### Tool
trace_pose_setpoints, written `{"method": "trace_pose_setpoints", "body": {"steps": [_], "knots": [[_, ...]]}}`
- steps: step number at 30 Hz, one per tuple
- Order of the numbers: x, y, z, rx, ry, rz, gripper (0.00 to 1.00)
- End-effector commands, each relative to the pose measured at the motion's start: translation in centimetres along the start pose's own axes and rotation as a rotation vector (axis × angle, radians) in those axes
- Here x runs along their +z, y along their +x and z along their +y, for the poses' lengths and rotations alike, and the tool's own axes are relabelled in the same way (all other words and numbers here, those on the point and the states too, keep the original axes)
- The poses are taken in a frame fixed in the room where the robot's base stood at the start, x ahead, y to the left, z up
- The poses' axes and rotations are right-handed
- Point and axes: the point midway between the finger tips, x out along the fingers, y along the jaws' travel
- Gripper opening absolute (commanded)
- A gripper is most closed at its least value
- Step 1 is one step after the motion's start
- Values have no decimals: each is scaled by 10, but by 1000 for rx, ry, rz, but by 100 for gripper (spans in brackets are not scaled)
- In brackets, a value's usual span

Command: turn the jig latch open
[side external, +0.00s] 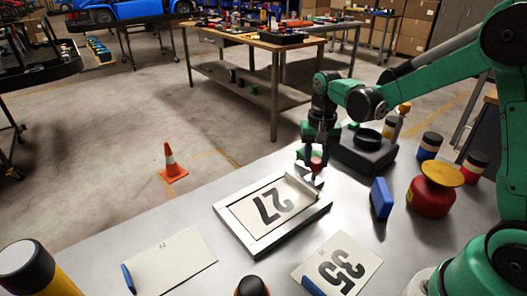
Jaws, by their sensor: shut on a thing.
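The jig (243,245) is a pale metal frame on the grey table, with a white plate (252,216) marked 27 lying inside it. The jig latch shows a pale bar (303,188) at the frame's far right corner and a red knob (316,163) above that corner. My gripper (314,166) reaches down from above at this corner and is shut on the red knob. The fingers partly hide the knob and the latch's pivot. I cannot tell the latch's exact angle.
A dark block with a round black tray (368,138) stands just right of my gripper. A blue block (381,199) and a red can with a yellow top (433,190) stand farther right.

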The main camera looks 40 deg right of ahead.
Motion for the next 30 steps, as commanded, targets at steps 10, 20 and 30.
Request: {"method": "trace_pose_setpoints", "body": {"steps": [10, 20, 30], "knots": [[-1, 0, 0, -1, 111, 2, 0], [-1, 0, 0, -1, 126, 2, 0], [0, 0, 0, 0, 124, 1, 68]]}}
